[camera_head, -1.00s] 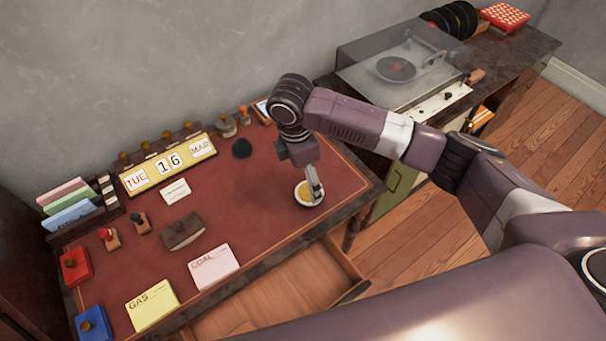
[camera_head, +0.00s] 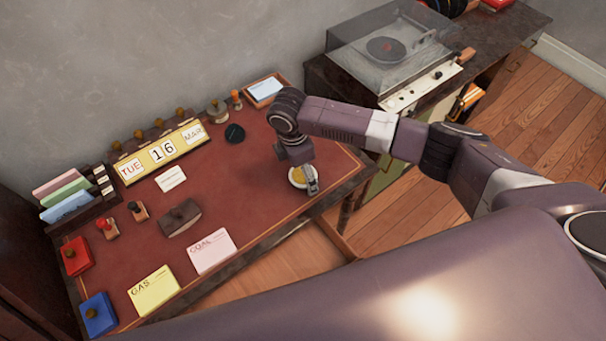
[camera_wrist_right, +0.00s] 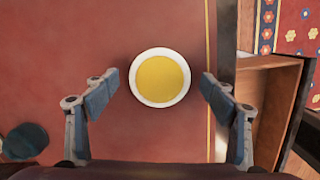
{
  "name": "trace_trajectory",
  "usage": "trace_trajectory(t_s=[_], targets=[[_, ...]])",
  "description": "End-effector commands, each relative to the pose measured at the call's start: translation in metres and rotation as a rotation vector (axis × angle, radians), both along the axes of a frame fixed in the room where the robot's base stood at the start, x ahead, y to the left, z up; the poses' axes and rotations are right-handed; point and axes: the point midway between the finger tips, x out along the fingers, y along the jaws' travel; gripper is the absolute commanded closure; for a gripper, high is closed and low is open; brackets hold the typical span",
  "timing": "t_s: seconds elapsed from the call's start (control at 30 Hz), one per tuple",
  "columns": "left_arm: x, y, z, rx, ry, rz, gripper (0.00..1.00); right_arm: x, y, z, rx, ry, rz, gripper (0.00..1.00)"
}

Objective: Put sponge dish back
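The sponge dish (camera_head: 296,176) is a small round white dish with a yellow sponge inside. It sits on the red desk top near the right front edge. My right gripper (camera_head: 312,187) is at the dish and partly covers it in the head view. In the right wrist view, the dish (camera_wrist_right: 160,52) lies between the open fingers of the right gripper (camera_wrist_right: 160,84), with a gap on each side. The height of the fingers above the desk is hard to tell. My left gripper is not in view.
An open drawer (camera_head: 290,262) juts out below the desk's front edge. A dark round object (camera_head: 235,133) and a small tray (camera_head: 264,88) lie behind the dish. Note pads, stamps and a calendar (camera_head: 162,152) stand to the left. A record player (camera_head: 390,50) stands on the right cabinet.

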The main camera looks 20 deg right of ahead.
Motion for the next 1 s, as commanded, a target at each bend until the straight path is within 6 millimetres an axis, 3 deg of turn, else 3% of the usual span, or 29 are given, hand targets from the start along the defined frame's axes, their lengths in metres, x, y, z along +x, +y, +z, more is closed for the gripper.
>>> trace_trajectory(t_s=[0.07,0.5,0.77,1.0], targets=[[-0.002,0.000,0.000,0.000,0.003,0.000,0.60,0.000,0.000,0.000,0.000,0.000,0.000,0.33],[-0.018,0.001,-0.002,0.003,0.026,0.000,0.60,0.000,0.000,0.001,0.000,-0.001,-0.001,0.79],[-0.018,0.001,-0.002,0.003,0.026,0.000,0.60,0.001,0.000,0.004,0.000,-0.001,-0.001,0.79],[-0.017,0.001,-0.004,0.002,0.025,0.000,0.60,0.001,0.000,0.032,0.002,-0.004,0.000,0.79]])
